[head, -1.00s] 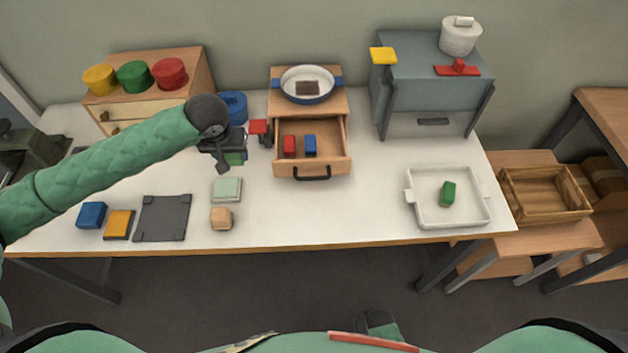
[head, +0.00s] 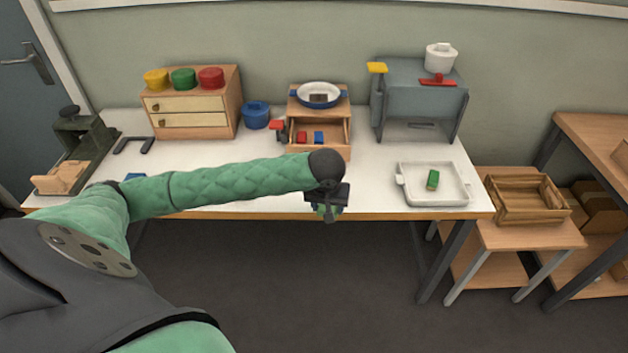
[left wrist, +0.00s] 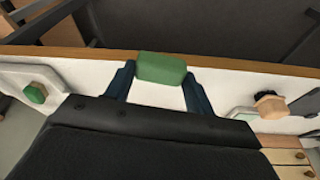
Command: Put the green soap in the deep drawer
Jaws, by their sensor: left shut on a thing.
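My left gripper (head: 326,208) is shut on a green rounded block, the green soap (left wrist: 161,67), held between its two fingertips. In the head view the gripper is over the table's front edge, in front of the open drawer, and mostly hides the soap. The open wooden drawer (head: 319,152) sits in a small cabinet and holds a red block (head: 302,137) and a blue block (head: 319,137). I cannot tell its depth. A chest (head: 232,105) at the left has two closed drawers (head: 185,112). My right gripper is not in view.
A white tray (head: 463,200) at the right holds another green block (head: 432,180); it also shows in the left wrist view (left wrist: 37,92). A pan (head: 320,94) stands on the small cabinet. A grey box (head: 420,95) stands right of it. My left arm covers the front left table.

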